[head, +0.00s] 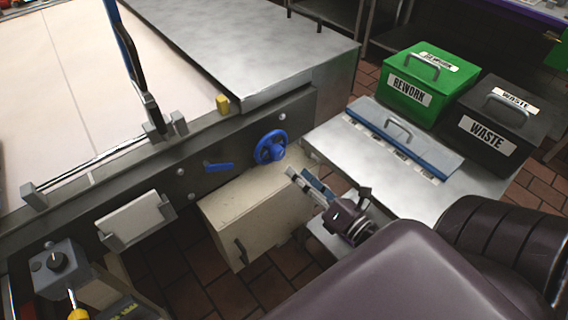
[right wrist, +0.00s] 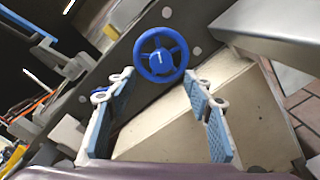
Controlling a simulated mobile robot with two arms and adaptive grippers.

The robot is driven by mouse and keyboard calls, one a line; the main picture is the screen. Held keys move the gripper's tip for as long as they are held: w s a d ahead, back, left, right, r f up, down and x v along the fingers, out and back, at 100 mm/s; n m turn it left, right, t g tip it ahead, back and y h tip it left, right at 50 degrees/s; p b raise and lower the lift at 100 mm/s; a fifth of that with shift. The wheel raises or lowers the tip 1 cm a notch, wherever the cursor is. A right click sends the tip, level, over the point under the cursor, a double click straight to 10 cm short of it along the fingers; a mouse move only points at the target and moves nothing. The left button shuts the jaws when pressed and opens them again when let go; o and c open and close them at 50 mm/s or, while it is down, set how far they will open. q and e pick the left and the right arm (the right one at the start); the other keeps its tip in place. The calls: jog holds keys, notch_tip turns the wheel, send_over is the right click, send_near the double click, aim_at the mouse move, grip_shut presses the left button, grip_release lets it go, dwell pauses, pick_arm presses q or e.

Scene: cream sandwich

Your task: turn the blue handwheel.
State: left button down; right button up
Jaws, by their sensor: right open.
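The blue handwheel (head: 270,147) is mounted on the dark side panel of the conveyor machine, above a beige box. In the right wrist view the handwheel (right wrist: 161,54) faces me, beyond the fingertips and near the top centre, with its spokes and a small white mark on the hub. My right gripper (head: 306,180) is to the right of and below the wheel in the head view, apart from it. Its two blue-padded fingers (right wrist: 160,88) are spread wide and empty in the right wrist view. My left gripper does not show.
A blue lever (head: 219,167) sits left of the wheel on the same panel. The beige box (head: 255,215) stands below. A metal side table (head: 335,150) is to the right, near the green REWORK bin (head: 407,95) and black WASTE bin (head: 487,133). A yellow block (head: 223,104) sits above.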

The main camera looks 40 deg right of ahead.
aim_at(281, 155)
jog(key=shift+n, duration=0.3)
jog(key=w, duration=0.4)
jog(key=w+p, duration=0.1)
jog(key=w, duration=0.2)
jog(key=shift+w+a, duration=0.2)
jog(key=shift+w, duration=0.2)
jog(key=shift+c, duration=0.6)
jog(key=c, duration=1)
